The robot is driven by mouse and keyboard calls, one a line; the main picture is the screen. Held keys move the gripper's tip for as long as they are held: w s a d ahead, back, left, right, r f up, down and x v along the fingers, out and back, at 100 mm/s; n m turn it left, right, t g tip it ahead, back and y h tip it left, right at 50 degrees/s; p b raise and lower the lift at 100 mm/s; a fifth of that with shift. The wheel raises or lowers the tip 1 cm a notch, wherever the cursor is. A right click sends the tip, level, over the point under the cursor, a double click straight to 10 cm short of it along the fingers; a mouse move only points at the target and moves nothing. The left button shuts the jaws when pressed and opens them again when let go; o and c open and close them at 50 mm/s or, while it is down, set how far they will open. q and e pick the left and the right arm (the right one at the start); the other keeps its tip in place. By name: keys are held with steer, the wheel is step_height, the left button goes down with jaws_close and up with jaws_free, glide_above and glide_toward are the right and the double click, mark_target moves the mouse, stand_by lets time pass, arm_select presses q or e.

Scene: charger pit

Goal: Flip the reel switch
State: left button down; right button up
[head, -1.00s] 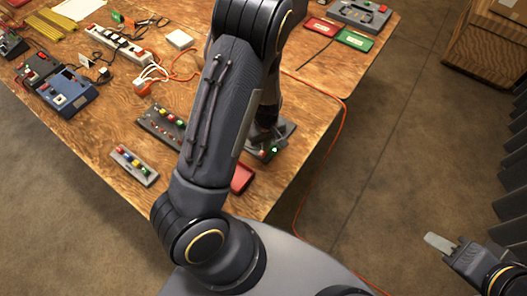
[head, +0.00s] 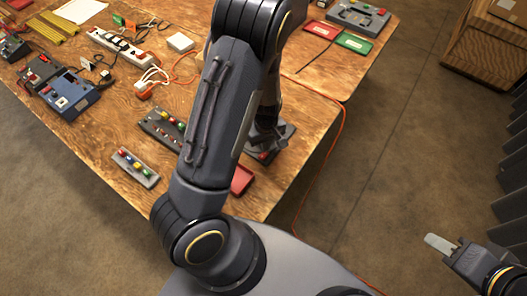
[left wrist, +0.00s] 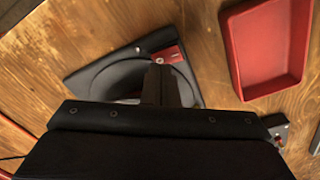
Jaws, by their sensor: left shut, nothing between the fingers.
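The dark grey unit under my left gripper, likely the reel with the switch (head: 284,133), sits near the table's right edge, partly hidden by my arm. A small red spot shows on its front in the head view. In the left wrist view the unit (left wrist: 85,82) has a round dark part and a small red piece (left wrist: 172,54) with a pale end. My left gripper (head: 262,142) is shut and empty. Its fingertips (left wrist: 158,68) are right at the red piece; I cannot tell if they touch it. My right gripper (head: 440,244) hangs over the floor, far from the table.
A red tray (head: 241,180) lies beside the unit and also shows in the left wrist view (left wrist: 237,40). Button panels (head: 136,167), a white power strip (head: 118,47) and a blue box (head: 66,97) stand to the left. An orange cable (head: 322,165) runs along the table's right side.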

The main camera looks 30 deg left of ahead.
arm_select(q)
step_height(320, 180, up, 5)
steer(key=p, duration=0.3)
steer(key=shift+p, duration=0.35)
steer(key=s+d+r+m+t+h, duration=0.2)
steer(key=s+r, duration=0.1)
steer(key=r, duration=0.6)
steer(key=s+d+r+m+t+h, duration=0.15)
steer(key=s+r, duration=0.25)
steer(key=r, duration=0.6)
steer(key=s+r+m+t, duration=0.2)
steer(key=s+r+m, duration=0.3)
steer(key=s, duration=0.5)
steer(key=shift+d+r+m+b, duration=0.3)
steer(key=shift+r+m+b, duration=0.1)
steer(key=shift+m, duration=0.05)
